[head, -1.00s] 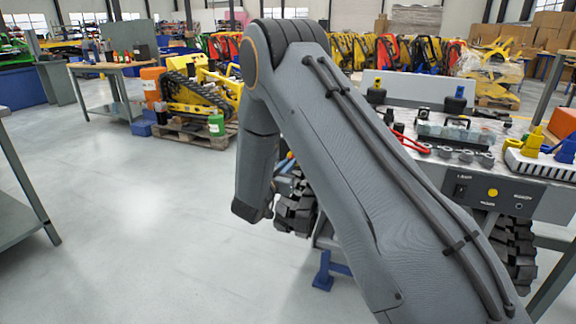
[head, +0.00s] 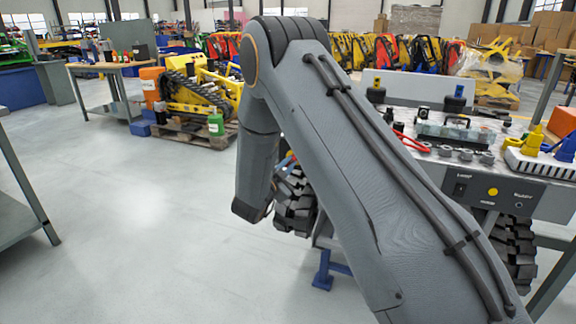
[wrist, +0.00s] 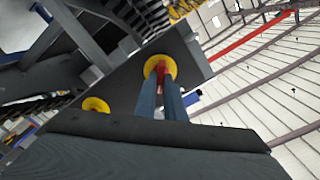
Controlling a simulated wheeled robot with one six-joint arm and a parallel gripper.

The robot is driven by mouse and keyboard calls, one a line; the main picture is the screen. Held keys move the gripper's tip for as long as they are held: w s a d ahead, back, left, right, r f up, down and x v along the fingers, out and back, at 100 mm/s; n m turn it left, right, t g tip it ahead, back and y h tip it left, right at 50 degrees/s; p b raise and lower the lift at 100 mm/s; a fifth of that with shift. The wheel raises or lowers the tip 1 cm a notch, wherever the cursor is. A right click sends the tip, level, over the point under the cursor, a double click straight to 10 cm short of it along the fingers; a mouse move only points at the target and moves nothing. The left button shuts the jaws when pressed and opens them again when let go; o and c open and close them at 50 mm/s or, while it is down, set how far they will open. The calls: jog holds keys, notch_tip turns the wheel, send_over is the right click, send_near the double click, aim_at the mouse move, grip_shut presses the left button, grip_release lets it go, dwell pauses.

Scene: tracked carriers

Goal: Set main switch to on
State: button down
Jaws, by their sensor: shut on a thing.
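In the wrist view a red switch handle (wrist: 161,72) stands in a round yellow plate on a dark grey panel (wrist: 126,88). I take it for the main switch; no label on it is legible. My gripper (wrist: 162,88) has its two blue-grey fingers on either side of the red handle and is shut on it. The fingers cover part of the handle, so its exact turn position is hard to tell. In the head view my arm hides the gripper and this switch.
A second yellow disc (wrist: 95,105) sits left of the switch on the panel. The head view shows the tracked carrier's control panel (head: 470,200) with tools on its top, a work table (head: 110,66) and a yellow tracked machine (head: 195,95).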

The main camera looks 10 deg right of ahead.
jog(key=m+b, duration=0.1)
jog(key=m, duration=0.3)
jog(key=shift+f+m, duration=0.1)
jog(key=shift+m, duration=0.2)
jog(key=shift+m+b, duration=0.6)
jog(key=shift+m, duration=1.7)
jog(key=c, duration=1.8)
grip_release()
jog(key=shift+c, duration=0.2)
jog(key=v, duration=0.7)
jog(key=shift+s+a, duration=0.2)
jog(key=shift+s, duration=0.1)
